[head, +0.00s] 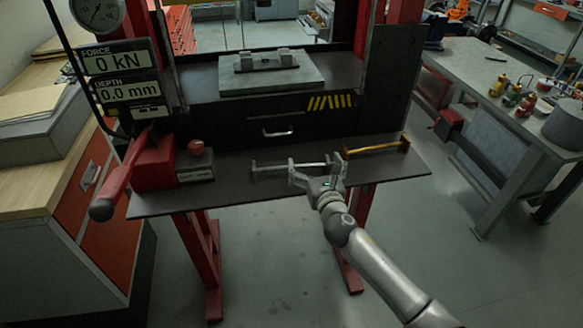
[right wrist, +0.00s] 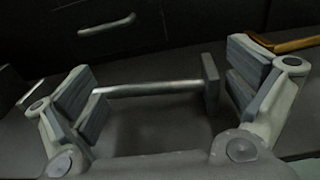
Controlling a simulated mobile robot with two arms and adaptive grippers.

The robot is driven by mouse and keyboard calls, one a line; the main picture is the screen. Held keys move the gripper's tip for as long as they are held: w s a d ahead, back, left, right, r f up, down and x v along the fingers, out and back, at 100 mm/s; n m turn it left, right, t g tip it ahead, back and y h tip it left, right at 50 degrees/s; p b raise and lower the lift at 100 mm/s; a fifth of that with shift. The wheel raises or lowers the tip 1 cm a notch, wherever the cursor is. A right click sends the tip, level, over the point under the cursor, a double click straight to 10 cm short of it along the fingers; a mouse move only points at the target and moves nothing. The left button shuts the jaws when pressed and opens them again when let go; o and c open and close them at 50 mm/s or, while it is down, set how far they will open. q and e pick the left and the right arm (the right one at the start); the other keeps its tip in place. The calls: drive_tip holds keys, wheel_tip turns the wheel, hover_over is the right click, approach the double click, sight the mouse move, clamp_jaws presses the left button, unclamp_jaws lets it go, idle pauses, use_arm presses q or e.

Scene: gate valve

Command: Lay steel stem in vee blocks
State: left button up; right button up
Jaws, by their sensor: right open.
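The steel stem (head: 272,167) lies roughly left to right on the dark lower shelf, with a short upright piece at its right end. In the right wrist view the bare rod (right wrist: 150,88) spans the space beyond my open fingers, and its left end is partly hidden by the left finger. My right gripper (head: 317,172) is open and empty, at the near side of the stem towards its right end; it also shows in the right wrist view (right wrist: 160,100). The vee blocks (head: 264,60) stand on the grey plate of the press. My left gripper is not in view.
A brass-coloured stem (head: 375,149) lies on the shelf right of my gripper. A red lever pump (head: 153,165) and a small box with a red knob (head: 195,160) stand at the shelf's left. Red press columns (head: 402,12) flank the grey plate (head: 270,82). A drawer handle (head: 277,132) sticks out above the shelf.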

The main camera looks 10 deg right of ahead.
clamp_jaws()
drive_tip(key=shift+w+r, duration=0.1)
idle(0.7)
